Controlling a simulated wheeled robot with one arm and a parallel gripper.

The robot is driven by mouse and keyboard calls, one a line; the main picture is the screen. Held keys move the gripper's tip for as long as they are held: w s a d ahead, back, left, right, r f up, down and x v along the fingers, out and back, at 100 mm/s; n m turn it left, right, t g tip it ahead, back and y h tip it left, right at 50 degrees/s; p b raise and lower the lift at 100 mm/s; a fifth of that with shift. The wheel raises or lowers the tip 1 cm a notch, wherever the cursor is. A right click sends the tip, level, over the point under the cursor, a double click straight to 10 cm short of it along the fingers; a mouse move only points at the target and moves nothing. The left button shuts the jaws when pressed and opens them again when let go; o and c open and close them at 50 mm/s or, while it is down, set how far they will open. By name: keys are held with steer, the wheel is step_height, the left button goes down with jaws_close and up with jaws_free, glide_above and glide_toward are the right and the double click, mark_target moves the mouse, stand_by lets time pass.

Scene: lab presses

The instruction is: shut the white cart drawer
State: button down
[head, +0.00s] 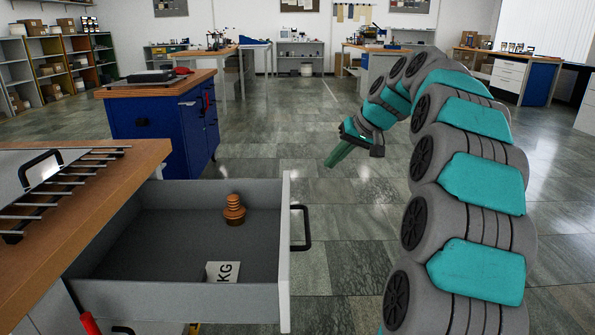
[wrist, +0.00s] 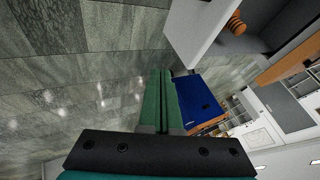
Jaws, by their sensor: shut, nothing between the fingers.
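The white cart drawer (head: 286,250) is pulled open and sticks out to the right from under a wooden top in the head view. A black handle (head: 301,228) is on its front. A brown turned piece (head: 234,210) and a white card marked KG (head: 222,272) are inside it. My gripper (head: 331,163) is shut and empty, in the air beyond and to the right of the drawer front, apart from it. In the wrist view my green fingers (wrist: 160,73) are together, and the drawer (wrist: 195,32) shows at the upper right with the brown piece (wrist: 237,24) in it.
The wooden cart top (head: 70,220) carries a metal rack (head: 60,190). A blue cabinet (head: 160,125) stands behind the drawer. The tiled floor (head: 335,230) to the right of the drawer front is clear up to my arm. Benches and shelves line the back.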

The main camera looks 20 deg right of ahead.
steer(key=w+a+f+p, duration=0.1)
steer(key=w+a+f, duration=0.4)
steer(key=a+f, duration=0.2)
steer(key=shift+w+f, duration=0.35)
steer(key=shift+w, duration=0.05)
